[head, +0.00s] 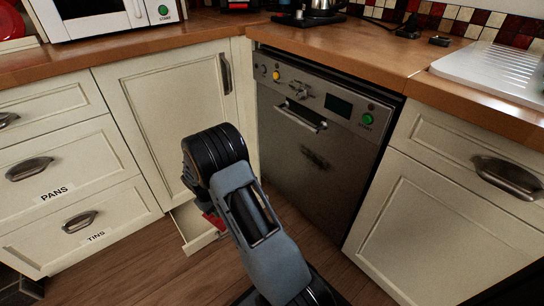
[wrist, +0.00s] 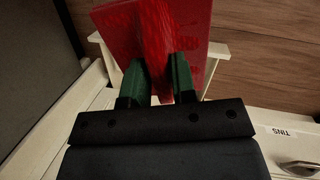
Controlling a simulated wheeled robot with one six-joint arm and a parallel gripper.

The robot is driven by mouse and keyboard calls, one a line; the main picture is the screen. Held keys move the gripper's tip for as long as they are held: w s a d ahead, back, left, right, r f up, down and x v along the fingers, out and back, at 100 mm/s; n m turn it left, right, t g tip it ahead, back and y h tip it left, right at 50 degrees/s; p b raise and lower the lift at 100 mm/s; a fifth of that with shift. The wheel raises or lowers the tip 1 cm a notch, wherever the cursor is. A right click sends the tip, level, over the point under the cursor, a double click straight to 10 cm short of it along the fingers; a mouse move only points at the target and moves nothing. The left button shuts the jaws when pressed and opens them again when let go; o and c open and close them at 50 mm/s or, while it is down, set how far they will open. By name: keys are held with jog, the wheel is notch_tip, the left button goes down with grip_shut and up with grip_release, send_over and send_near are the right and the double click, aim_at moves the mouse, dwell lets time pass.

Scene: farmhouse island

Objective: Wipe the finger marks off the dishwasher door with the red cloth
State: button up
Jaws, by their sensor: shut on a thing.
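The dishwasher (head: 290,170) is a steel-fronted machine under the counter, its door shut. Dark finger marks (head: 316,159) show on the door below its handle. My gripper (wrist: 156,80) has green fingers shut on the red cloth (wrist: 190,25), pinching a raised fold while the rest spreads flat beyond the fingertips. In the head view my arm hides most of the gripper, and only a bit of red cloth (head: 215,221) shows beside it. The cloth is over a low open drawer (head: 190,232); I cannot tell whether it touches the drawer.
The open drawer stands out from the cabinet left of the dishwasher. A cabinet door (head: 165,120) is shut above it. Drawers labelled PANS (head: 60,165) and TINS (head: 85,220) are at the left. A cream cabinet (head: 440,215) flanks the dishwasher's right. Wooden floor (head: 130,262) lies in front.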

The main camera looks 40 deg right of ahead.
jog(key=d+r+n+h, duration=0.2)
jog(key=d+h, duration=0.3)
jog(key=d, duration=0.5)
jog(key=s+d+r+n+h+p, duration=0.1)
jog(key=d+r+h, duration=0.3)
jog(key=d, duration=0.7)
jog(key=s+d+r+n+h+p, duration=0.1)
jog(key=d+r+n+h, duration=0.2)
jog(key=d+h, duration=0.3)
jog(key=shift+s+d+r+n+t+h, duration=0.15)
jog(key=shift+d+r+n+t+h, duration=0.25)
jog(key=shift+d, duration=2.1)
jog(key=shift+d+b, duration=0.35)
jog(key=shift+d, duration=0.6)
jog(key=shift+s+r, duration=0.1)
